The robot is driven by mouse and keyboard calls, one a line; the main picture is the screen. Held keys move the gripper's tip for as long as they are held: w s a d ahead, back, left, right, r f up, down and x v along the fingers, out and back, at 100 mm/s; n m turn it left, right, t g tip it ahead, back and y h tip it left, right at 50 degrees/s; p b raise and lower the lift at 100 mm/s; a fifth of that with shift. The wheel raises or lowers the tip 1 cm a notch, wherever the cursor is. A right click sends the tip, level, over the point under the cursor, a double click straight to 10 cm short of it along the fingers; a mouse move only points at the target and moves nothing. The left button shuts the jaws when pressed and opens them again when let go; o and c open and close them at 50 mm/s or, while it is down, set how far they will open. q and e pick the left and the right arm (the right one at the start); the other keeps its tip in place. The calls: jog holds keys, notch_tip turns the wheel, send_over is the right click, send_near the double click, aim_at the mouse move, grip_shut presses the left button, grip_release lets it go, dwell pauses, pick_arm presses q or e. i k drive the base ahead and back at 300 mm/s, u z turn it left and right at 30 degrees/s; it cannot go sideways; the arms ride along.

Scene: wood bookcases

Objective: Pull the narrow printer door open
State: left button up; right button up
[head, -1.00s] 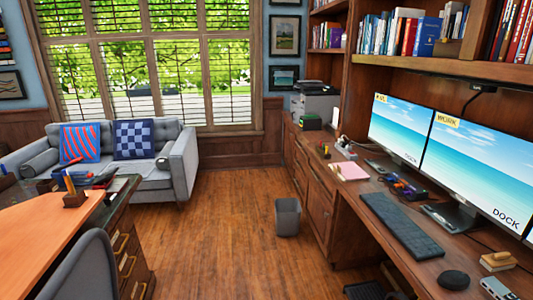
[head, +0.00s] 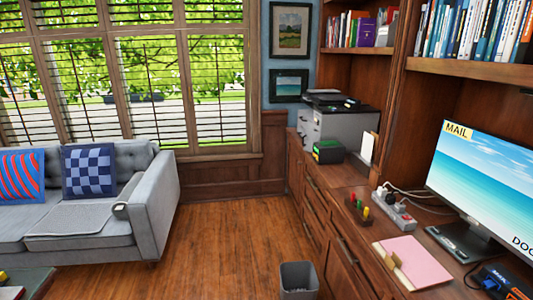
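The printer (head: 345,126), grey with a dark top, stands at the far end of the wooden counter on the right, against the back wall. Its lighter front side faces left; a narrow door on it is too small to make out. A small dark box with green and yellow (head: 328,151) stands on the counter in front of it. Neither of my grippers is in the head view.
The wooden counter (head: 345,214) runs along the right, with a power strip (head: 394,208), pink notepad (head: 414,262) and monitor (head: 492,195) on it. A grey bin (head: 298,278) stands on the floor beside it. A grey sofa (head: 150,206) is at left. The wooden floor (head: 225,240) between is clear.

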aim_at(311, 137)
jog(key=i, duration=1.05)
jog(key=u, duration=0.65)
jog(key=i, duration=2.2)
jog(key=z, duration=1.35)
jog(key=i, duration=0.3)
jog(key=z, duration=0.7)
